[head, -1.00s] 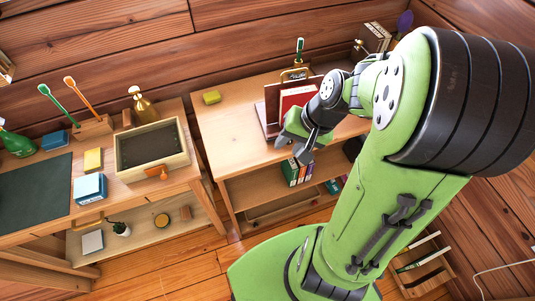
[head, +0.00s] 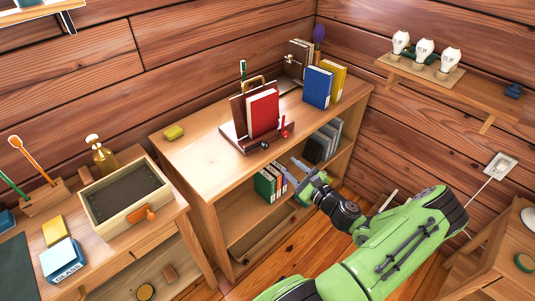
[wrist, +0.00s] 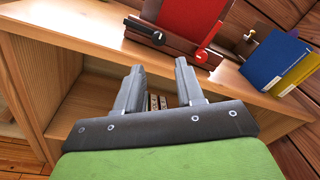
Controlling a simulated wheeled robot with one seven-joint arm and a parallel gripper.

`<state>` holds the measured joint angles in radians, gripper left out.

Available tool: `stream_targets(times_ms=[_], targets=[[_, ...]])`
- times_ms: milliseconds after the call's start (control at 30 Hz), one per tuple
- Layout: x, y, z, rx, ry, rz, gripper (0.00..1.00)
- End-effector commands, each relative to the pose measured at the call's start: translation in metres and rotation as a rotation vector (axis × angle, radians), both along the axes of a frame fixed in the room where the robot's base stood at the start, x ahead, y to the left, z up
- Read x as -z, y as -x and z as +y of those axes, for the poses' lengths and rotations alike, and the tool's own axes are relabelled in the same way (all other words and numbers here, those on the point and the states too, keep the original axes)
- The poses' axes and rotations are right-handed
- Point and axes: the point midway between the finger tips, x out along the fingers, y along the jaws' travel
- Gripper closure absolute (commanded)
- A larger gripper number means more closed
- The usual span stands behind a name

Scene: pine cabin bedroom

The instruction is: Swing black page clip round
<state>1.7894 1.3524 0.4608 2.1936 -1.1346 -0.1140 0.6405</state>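A dark wooden book stand (head: 229,134) on top of the shelf unit holds a red book (head: 263,112) leaning upright. The black page clip (head: 264,145) is at its front ledge; in the wrist view the clip (wrist: 145,31) lies along the ledge, left of the red clip. The red page clip (head: 284,127) stands up at the ledge's right; it also shows in the wrist view (wrist: 205,48). My gripper (head: 301,172) is open and empty, in front of the shelf edge and below the stand, apart from both clips. It also shows in the wrist view (wrist: 160,75).
Blue and yellow books (head: 318,87) stand right of the stand. Green books (head: 268,184) fill part of the shelf below, near my gripper. A wall shelf (head: 460,91) carries white bulbs.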

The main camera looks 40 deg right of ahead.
Motion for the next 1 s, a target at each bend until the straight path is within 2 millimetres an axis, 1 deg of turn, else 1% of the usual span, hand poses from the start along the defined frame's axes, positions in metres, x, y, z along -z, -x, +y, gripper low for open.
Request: stream_targets(times_ms=[33,200,300,433,500,600,800,967,1000], targets=[[0.001,-0.014,0.001,-0.005,0.003,-0.002,0.62],[0.002,-0.057,-0.002,-0.006,0.005,-0.001,0.62],[0.002,-0.081,-0.003,-0.006,0.005,-0.001,0.62],[0.001,-0.103,-0.005,-0.005,0.004,0.0,0.62],[0.001,-0.109,-0.005,-0.003,0.003,0.001,0.62],[0.0,-0.113,-0.006,-0.002,0.002,0.0,0.62],[0.0,-0.113,-0.006,-0.002,0.002,0.002,0.62],[0.0,-0.113,-0.006,-0.002,0.002,0.002,0.87],[0.0,-0.113,-0.006,-0.002,0.002,0.002,0.93]])
